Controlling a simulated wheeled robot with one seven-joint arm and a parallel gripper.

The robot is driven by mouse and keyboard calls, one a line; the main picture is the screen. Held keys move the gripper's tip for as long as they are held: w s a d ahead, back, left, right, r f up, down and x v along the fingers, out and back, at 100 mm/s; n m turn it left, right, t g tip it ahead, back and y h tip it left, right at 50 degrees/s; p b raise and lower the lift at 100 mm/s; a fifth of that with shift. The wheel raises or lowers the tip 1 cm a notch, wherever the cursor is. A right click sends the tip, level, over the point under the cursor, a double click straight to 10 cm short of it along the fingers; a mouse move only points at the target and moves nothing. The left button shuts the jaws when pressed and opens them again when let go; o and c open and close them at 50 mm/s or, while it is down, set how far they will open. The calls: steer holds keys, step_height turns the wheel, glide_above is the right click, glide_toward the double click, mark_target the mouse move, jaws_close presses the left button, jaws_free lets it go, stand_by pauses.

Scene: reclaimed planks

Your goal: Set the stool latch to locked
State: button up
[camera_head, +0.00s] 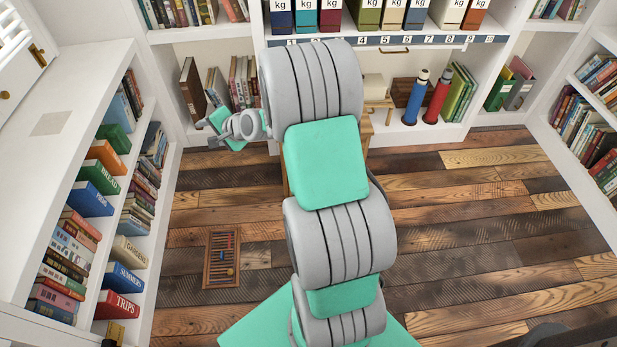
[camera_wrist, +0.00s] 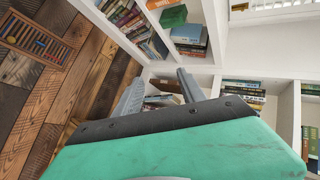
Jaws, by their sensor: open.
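A light wooden piece of furniture, which looks like the stool (camera_head: 366,132), stands behind my arm in the head view. Only slivers of its edge show to either side of the arm, and its latch is hidden. My gripper (camera_head: 209,133) is off to the left of it, in front of the back-left shelves, with nothing between its fingers. In the wrist view my gripper (camera_wrist: 160,92) has its two grey fingers spread apart, pointing at a white shelf corner. The stool does not show in the wrist view.
A wooden abacus-like frame (camera_head: 222,257) lies on the plank floor at left. White bookcases line the left, back and right. A blue bottle (camera_head: 416,97) and a red bottle (camera_head: 438,95) stand on the low back shelf. The floor at right is clear.

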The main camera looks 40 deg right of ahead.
steer(key=d+f+m+t+h+b, duration=0.3)
steer(key=d+f+m+b, duration=0.2)
steer(key=d+f+m, duration=0.65)
steer(key=d+f+m+t+h+b, duration=0.2)
steer(key=d+f+m+h+b, duration=0.2)
steer(key=d+f+m+b, duration=0.75)
steer(key=s+d+f+m+g+h+p, duration=0.1)
steer(key=s+d+f+m+h, duration=0.2)
steer(key=s+f, duration=0.25)
steer(key=s+d+f+m+h+p, duration=0.2)
steer(key=s+d+f+m+h, duration=0.15)
steer(key=f, duration=0.35)
steer(key=b+x, duration=0.1)
steer(key=x, duration=0.6)
steer(key=shift+s+d+r+n, duration=0.15)
steer(key=shift+d+n, duration=0.15)
steer(key=shift+n, duration=0.15)
steer(key=shift+c, duration=0.6)
jaws_close()
